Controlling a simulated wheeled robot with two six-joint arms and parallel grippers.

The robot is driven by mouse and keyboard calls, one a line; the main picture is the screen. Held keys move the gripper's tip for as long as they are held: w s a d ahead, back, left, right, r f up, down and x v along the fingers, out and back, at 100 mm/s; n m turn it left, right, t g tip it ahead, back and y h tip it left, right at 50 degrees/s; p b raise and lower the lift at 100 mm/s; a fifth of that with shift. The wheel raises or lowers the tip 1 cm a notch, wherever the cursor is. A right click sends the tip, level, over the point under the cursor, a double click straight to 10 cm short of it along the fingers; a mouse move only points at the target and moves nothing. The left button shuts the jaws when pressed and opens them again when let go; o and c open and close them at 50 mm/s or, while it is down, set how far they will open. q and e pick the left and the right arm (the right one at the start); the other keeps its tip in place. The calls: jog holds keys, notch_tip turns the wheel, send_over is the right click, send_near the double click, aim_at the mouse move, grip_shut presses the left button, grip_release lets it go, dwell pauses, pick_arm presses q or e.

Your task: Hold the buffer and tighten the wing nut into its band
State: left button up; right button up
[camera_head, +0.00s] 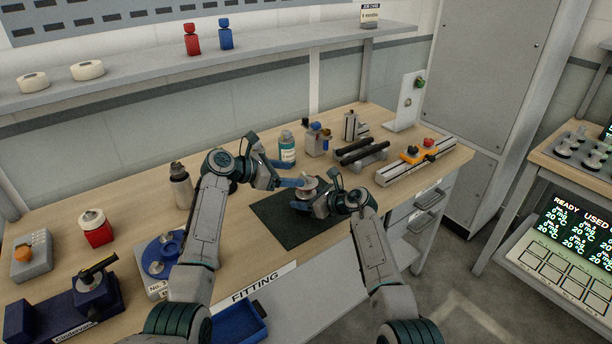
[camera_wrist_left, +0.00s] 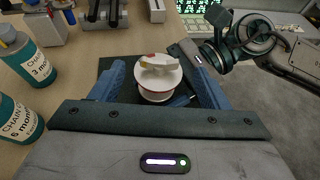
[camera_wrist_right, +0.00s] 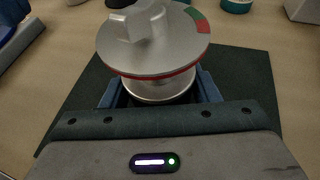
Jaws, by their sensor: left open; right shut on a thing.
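The buffer (camera_wrist_right: 160,88) is a silver cylinder under a wide round disc with a red rim. A red and green band (camera_wrist_right: 198,20) marks part of the disc's top. The pale wing nut (camera_wrist_right: 140,25) sits on top of the disc. My right gripper (camera_head: 318,203) is shut on the buffer's body below the disc, over the mat. My left gripper (camera_head: 302,183) is open; in the left wrist view its blue fingers lie on either side of the wing nut (camera_wrist_left: 160,62), apparently apart from it. The band is hard to make out there.
A dark mat (camera_head: 285,228) lies under the work. Bottles (camera_head: 287,147) stand behind it, with black rods (camera_head: 362,153) and a rail fixture (camera_head: 415,163) to the right. A blue round fixture (camera_head: 163,255) sits left, near a grey bottle (camera_head: 181,185).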

aim_at(304, 175)
pick_arm(q)
jog(key=x, duration=0.6)
jog(key=shift+a+f, duration=0.1)
jog(key=c, duration=1)
jog(key=shift+m+g+h, duration=0.5)
jog(key=shift+m+g, duration=1.3)
jog(key=shift+g, duration=0.3)
jog(key=o, duration=1)
jog(key=v, duration=1.2)
